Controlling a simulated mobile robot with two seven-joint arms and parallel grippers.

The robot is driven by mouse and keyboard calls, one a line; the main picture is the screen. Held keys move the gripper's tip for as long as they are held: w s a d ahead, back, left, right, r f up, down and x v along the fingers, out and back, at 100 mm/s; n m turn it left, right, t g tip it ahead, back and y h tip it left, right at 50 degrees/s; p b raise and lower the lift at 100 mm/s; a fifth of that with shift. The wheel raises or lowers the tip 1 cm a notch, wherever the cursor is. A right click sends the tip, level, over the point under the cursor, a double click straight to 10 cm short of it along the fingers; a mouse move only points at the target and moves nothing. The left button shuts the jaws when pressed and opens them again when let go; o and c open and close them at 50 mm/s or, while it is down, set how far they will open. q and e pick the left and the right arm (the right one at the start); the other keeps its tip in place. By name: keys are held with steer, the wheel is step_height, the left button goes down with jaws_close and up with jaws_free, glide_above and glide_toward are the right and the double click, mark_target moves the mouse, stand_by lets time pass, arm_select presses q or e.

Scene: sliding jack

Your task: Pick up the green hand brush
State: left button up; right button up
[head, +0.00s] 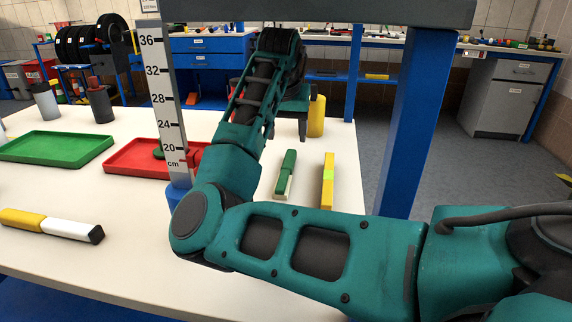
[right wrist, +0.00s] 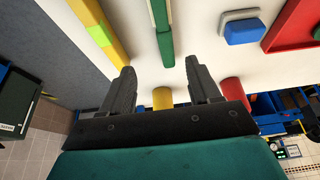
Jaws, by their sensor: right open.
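The green hand brush (head: 287,168) lies on the white table, its green back up and a pale strip along its side. It also shows in the right wrist view (right wrist: 164,38), at the top between the lines of my fingers. My right gripper (right wrist: 160,68) is open and empty, its two dark fingers apart and short of the brush in the picture. In the head view my right arm reaches over the table and the hand (head: 301,118) is beyond the brush; its fingers are hard to make out. My left gripper is not in view.
A yellow spirit level (head: 328,172) lies just right of the brush. A yellow cylinder (head: 317,116) stands behind it. A blue-and-grey block (right wrist: 242,30) and a red tray (head: 130,158) are on the other side. A ruler post (head: 165,100) and blue frame leg (head: 416,110) stand nearby.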

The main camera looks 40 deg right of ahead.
steer(key=b, duration=0.2)
glide_above(286, 167)
steer(key=s+a, duration=0.1)
steer(key=s, duration=0.1)
step_height(286, 167, down, 7)
steer(key=shift+r, duration=0.1)
steer(key=x, duration=0.1)
steer(key=b+x, duration=0.1)
steer(key=x, duration=0.1)
steer(key=b+x, duration=0.1)
steer(key=x, duration=0.1)
steer(key=shift+w+a, duration=0.25)
steer(key=shift+w, duration=0.05)
steer(key=shift+c, duration=0.2)
jaws_close()
